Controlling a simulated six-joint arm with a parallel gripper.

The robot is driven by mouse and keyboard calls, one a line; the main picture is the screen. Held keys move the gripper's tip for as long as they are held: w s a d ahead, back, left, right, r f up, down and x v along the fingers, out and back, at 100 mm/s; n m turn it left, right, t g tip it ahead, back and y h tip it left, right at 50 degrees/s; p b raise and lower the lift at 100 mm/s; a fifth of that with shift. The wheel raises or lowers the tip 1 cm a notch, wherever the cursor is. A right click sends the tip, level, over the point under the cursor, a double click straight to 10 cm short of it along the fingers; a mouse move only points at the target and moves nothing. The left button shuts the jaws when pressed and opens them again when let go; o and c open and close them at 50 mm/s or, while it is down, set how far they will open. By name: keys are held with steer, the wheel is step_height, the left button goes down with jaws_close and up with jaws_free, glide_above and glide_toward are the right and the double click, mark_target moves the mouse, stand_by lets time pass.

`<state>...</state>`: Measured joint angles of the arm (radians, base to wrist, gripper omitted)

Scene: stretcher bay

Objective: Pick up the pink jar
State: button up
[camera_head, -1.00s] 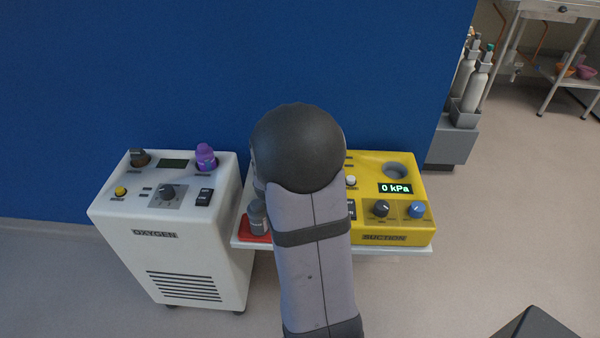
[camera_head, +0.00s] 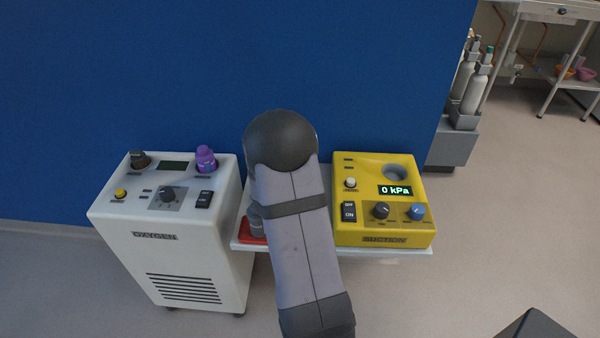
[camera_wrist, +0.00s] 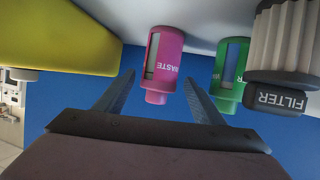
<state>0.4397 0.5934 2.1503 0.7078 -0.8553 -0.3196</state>
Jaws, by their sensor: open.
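In the wrist view, the pink jar (camera_wrist: 166,58) has a window in its side and a label reading WASTE. It hangs from the pale surface at the top of this picture, which looks upside down. My gripper (camera_wrist: 158,78) is open, its two dark fingers showing left and right of the jar, with visible gaps on both sides. I cannot tell whether the jar is between the fingertips in depth or just past them. Nothing is held. In the head view my arm hides the pink jar and the gripper.
A green jar (camera_wrist: 231,72) stands close beside the pink one, near the right finger, with a grey FILTER canister (camera_wrist: 284,45) beyond. The yellow suction unit (camera_head: 384,225) is on the jar's other side. A white oxygen unit (camera_head: 190,255) stands left, before a blue wall (camera_head: 150,70).

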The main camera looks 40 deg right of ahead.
steer(key=shift+b+x, duration=0.6)
steer(key=shift+x, duration=2)
steer(key=shift+s+f, duration=0.1)
steer(key=c, duration=1.2)
